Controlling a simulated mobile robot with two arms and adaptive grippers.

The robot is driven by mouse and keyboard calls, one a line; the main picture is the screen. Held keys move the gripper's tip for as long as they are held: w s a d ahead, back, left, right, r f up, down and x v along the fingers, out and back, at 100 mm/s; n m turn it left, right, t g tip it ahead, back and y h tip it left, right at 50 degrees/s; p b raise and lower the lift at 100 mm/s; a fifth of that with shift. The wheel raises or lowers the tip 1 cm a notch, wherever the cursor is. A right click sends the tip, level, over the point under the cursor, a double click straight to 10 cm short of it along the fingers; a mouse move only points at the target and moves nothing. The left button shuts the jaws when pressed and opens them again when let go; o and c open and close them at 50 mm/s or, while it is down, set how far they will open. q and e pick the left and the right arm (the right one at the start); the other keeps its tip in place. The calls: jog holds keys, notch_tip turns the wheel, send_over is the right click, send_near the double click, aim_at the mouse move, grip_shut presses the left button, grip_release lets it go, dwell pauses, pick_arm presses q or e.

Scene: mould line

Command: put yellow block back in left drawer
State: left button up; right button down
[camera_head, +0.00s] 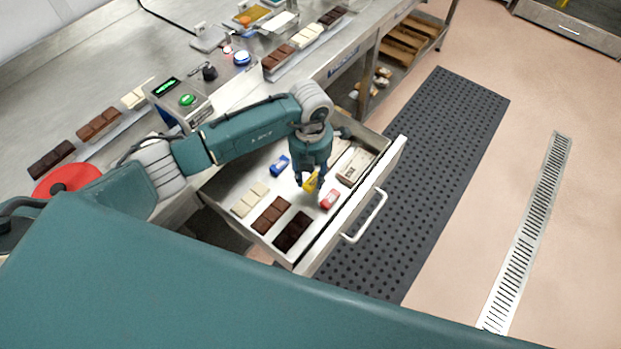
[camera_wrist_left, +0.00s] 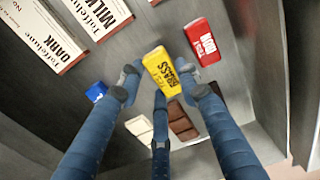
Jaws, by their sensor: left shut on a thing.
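The yellow block (camera_head: 311,183) is inside the open drawer (camera_head: 341,211), between the fingers of my left gripper (camera_head: 311,181). In the left wrist view the yellow block (camera_wrist_left: 160,70), marked "BRASS", sits between the fingertips of the gripper (camera_wrist_left: 163,88), which is shut on it. I cannot tell whether the block touches the drawer floor or hangs just above it. A red block (camera_head: 330,199) lies just right of it; it also shows in the left wrist view (camera_wrist_left: 203,42). A blue block (camera_head: 280,164) lies to its left. My right gripper is out of view.
Chocolate bars, white (camera_head: 250,200), brown (camera_head: 271,215) and dark (camera_head: 292,231), lie in the drawer's near part. Cartons (camera_head: 355,167) lie at its far end. The drawer handle (camera_head: 367,217) juts over a dark floor mat (camera_head: 440,150). A control box (camera_head: 180,97) stands on the counter.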

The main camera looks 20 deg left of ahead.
aim_at(311, 179)
pick_arm(q)
notch_tip(311, 179, down, 3)
jog(key=shift+r, duration=0.2)
jog(key=shift+f, duration=0.1)
jog(key=shift+f, duration=0.15)
jog(key=o, duration=1.1)
jog(key=shift+c, duration=0.2)
jog(key=shift+r, duration=0.2)
